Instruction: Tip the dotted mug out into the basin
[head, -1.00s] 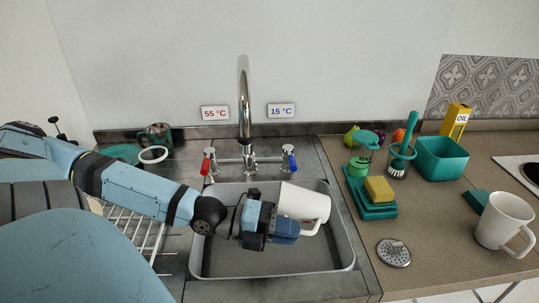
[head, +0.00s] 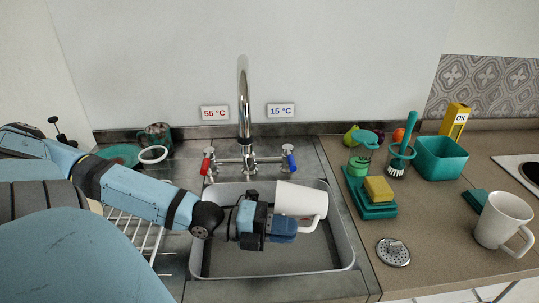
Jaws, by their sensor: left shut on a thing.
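My left gripper (head: 268,226) is shut on a white mug (head: 300,199), held inside the sink basin (head: 345,245). A second pale mug (head: 500,219) stands upright on the counter at the far right, handle toward the lower right. Dots are not clear on either mug at this size. The right gripper is not in view.
The faucet (head: 244,100) rises behind the basin, with red (head: 207,162) and blue (head: 290,160) taps. Right of it are a yellow sponge (head: 378,189), a brush (head: 404,145), a teal bin (head: 441,158) and a drain strainer (head: 393,252). A wire rack (head: 140,236) lies left.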

